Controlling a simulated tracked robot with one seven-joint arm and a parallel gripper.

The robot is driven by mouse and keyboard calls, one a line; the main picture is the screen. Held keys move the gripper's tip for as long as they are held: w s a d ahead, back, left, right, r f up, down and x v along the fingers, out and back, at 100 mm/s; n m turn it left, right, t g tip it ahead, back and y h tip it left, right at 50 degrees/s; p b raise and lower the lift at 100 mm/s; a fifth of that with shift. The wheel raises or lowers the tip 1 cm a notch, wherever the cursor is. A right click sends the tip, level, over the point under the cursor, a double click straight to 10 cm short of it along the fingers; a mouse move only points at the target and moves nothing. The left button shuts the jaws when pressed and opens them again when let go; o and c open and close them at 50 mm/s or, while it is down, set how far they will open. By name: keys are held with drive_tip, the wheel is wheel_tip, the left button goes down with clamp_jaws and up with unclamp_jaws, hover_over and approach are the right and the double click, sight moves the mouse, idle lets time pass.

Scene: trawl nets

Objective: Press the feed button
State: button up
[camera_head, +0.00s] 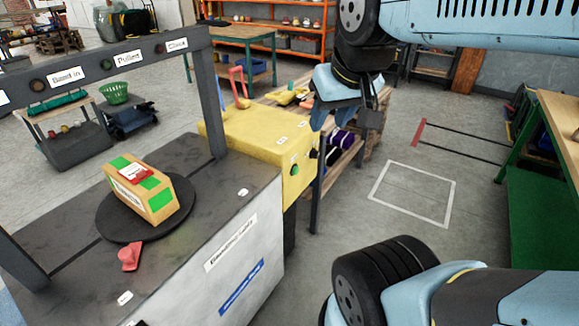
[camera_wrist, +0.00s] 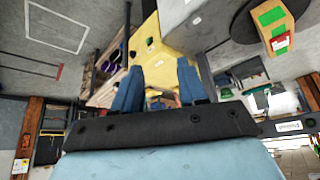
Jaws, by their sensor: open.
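A yellow box (camera_head: 250,135) stands at the end of a grey machine. On its front face is a round green button (camera_head: 295,170) with a small white tag above it; the tag is too small to read, so I cannot confirm it says feed. My gripper (camera_head: 342,112) is open and empty, above and to the right of that face, apart from it. In the wrist view, my two blue fingers (camera_wrist: 158,82) are spread, and the yellow box (camera_wrist: 170,30) with the green button (camera_wrist: 149,41) lies beyond their tips.
A cardboard carton (camera_head: 158,203) with green patches sits on a black turntable (camera_head: 120,228), beside a red object (camera_head: 130,256). A dark arch (camera_head: 110,62) spans the machine. A shelf with purple rolls (camera_head: 340,143) stands behind my gripper. Floor is clear around a white outlined square (camera_head: 412,194).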

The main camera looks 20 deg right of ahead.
clamp_jaws()
idle(1.3)
